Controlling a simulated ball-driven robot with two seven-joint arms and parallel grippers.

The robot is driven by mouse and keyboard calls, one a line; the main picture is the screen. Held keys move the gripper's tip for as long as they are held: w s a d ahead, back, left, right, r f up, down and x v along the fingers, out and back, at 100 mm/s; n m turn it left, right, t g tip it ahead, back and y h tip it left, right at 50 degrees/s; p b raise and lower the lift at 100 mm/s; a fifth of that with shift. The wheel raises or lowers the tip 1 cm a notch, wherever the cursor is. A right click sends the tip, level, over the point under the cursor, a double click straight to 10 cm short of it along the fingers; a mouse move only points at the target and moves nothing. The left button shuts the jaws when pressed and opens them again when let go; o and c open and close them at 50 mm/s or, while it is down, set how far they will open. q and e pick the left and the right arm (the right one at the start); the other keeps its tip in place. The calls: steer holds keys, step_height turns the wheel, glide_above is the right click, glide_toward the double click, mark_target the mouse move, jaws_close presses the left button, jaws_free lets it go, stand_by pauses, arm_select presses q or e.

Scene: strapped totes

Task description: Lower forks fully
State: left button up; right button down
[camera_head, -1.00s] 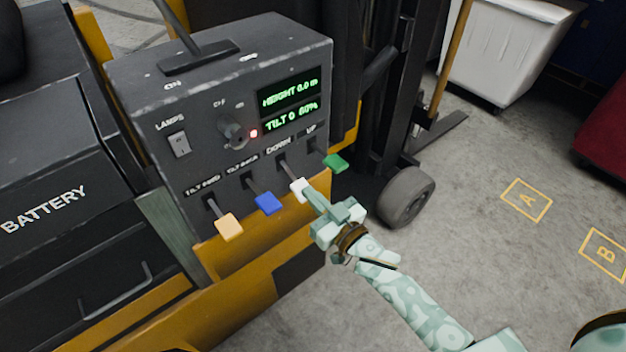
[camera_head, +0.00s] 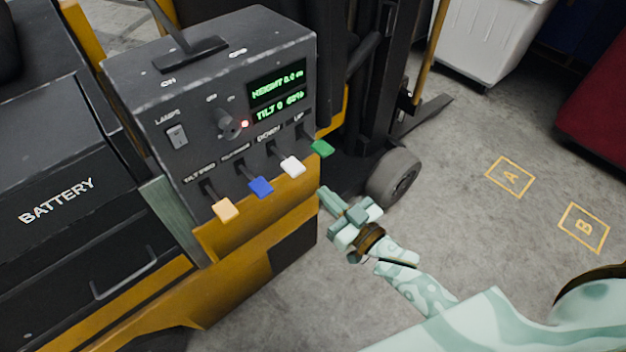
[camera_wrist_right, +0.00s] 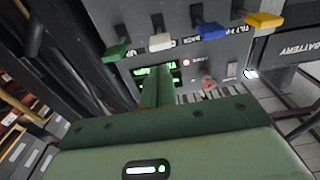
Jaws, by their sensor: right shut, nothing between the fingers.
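The control box (camera_head: 215,110) carries levers with yellow (camera_head: 226,210), blue (camera_head: 261,187), white (camera_head: 292,166) and green (camera_head: 320,148) handles. The white one is labelled DOWN, the green one UP. The display (camera_head: 277,83) reads HEIGHT 0.0 m. A dark fork (camera_head: 425,117) lies at floor level beyond the front wheel. My right gripper (camera_head: 325,194) is shut and empty, below and to the right of the white handle and apart from it. In the right wrist view its shut fingers (camera_wrist_right: 158,88) point toward the box, with the white handle (camera_wrist_right: 161,42) beyond. My left gripper is not in view.
The yellow truck body (camera_head: 265,225) and battery housing (camera_head: 60,200) are at the left. The wheel (camera_head: 393,177) stands beyond my right gripper. A white tote (camera_head: 490,38) is at the back. Floor marks A (camera_head: 510,176) and B (camera_head: 584,228) lie on clear floor.

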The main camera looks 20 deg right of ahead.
steer(key=v, duration=0.2)
steer(key=shift+s, duration=0.35)
stand_by(0.7)
